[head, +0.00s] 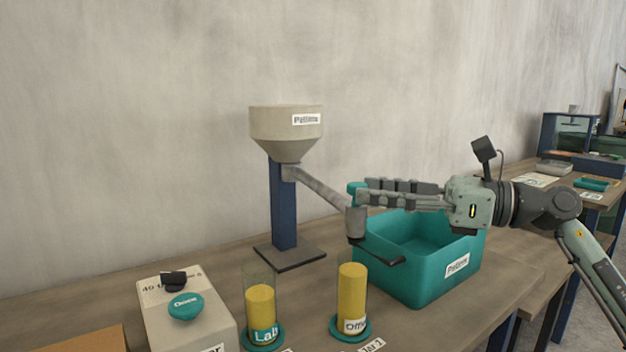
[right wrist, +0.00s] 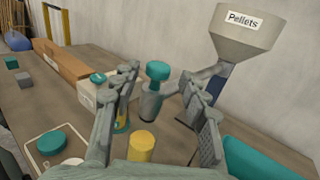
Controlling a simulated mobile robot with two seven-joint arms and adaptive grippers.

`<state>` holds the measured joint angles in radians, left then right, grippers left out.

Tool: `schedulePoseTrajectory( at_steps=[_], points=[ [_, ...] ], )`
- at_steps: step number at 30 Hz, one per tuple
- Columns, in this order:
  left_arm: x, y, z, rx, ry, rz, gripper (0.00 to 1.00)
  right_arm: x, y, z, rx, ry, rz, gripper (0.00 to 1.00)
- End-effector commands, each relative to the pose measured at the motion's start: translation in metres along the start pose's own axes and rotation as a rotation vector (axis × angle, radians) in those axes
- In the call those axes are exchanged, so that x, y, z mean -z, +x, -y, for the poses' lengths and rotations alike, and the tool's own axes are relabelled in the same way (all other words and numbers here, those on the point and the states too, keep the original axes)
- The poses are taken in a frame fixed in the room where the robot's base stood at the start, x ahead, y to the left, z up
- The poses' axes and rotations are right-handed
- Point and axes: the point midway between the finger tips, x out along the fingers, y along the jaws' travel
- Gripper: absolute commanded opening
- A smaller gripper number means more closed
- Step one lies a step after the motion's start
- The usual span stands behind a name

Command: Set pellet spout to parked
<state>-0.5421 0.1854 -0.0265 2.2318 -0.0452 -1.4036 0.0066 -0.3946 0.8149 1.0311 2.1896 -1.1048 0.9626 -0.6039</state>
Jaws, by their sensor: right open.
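The pellet spout (head: 322,190) is a grey tube running down from the hopper (head: 286,130) to a grey cylinder end with a teal knob (head: 355,187) on top. The spout end hangs near the left rim of the teal pellets bin (head: 425,260), behind the taller yellow-filled jar. My right gripper (head: 366,192) comes in from the right at knob height, with its fingertips close to the knob. In the right wrist view, the knob (right wrist: 158,70) shows between the spread fingers, with no clear contact. My left gripper is not in view.
Two jars of yellow pellets stand in front, the left one (head: 261,308) and the right one (head: 352,298). A beige box with a teal button (head: 185,306) is at the front left. A blue post (head: 284,215) holds the hopper. A dark lever (head: 380,255) juts below the spout end.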

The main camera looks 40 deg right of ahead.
Motion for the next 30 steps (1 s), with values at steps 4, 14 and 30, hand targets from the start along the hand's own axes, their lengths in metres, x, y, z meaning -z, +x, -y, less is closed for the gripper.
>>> schedulePoseTrajectory(
  at_steps=[4,14,30],
  points=[
    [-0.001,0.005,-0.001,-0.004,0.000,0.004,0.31,-0.001,0.018,-0.001,-0.004,-0.001,-0.003,0.44],
    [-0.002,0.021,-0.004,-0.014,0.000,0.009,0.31,-0.001,0.067,-0.001,-0.003,-0.001,-0.001,0.44],
    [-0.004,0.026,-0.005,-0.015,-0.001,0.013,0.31,0.000,0.075,0.000,-0.001,0.000,0.000,0.27]
  ],
)
